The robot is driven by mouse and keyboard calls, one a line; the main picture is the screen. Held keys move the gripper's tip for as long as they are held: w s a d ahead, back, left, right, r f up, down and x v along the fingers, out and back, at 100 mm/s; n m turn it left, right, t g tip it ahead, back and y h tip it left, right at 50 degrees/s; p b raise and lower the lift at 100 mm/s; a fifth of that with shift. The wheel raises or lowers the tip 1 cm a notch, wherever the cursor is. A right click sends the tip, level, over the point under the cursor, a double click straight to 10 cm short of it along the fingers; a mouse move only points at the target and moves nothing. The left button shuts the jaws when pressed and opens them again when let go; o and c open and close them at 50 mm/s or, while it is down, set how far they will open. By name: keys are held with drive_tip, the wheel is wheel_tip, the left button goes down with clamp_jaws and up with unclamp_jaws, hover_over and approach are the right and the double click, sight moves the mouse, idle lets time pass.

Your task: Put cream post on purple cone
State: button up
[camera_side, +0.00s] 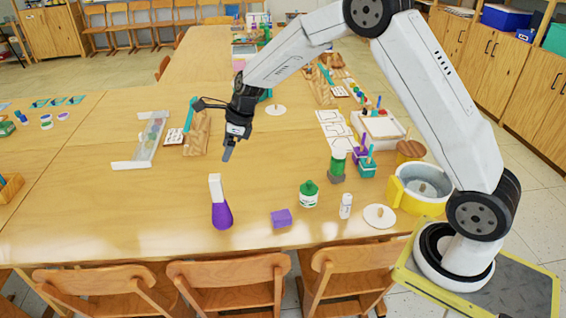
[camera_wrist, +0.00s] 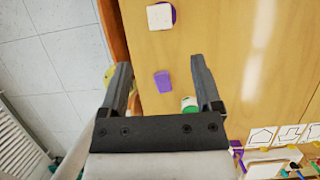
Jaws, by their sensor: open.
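The cream post (camera_side: 215,187) stands upright on top of the purple cone (camera_side: 221,215), near the table's front edge in the side view. In the wrist view the post's square top (camera_wrist: 160,16) hides most of the cone (camera_wrist: 174,14), whose purple shows at its edge. My gripper (camera_side: 228,154) is above the table, behind and higher than the post, apart from it. In the wrist view my gripper (camera_wrist: 165,75) has its fingers spread with nothing held between them.
A purple block (camera_side: 281,217) lies right of the cone. The table left of the cone is clear.

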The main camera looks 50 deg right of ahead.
idle(0.4)
drive_tip(key=s+n+h, duration=0.3)
drive_tip(key=s+n, duration=2.3)
drive_tip(key=n, duration=0.1)
drive_tip(key=shift+s+d+r+g, duration=0.25)
drive_tip(key=shift+s+r+g, duration=0.05)
drive_tip(key=shift+s+r, duration=0.05)
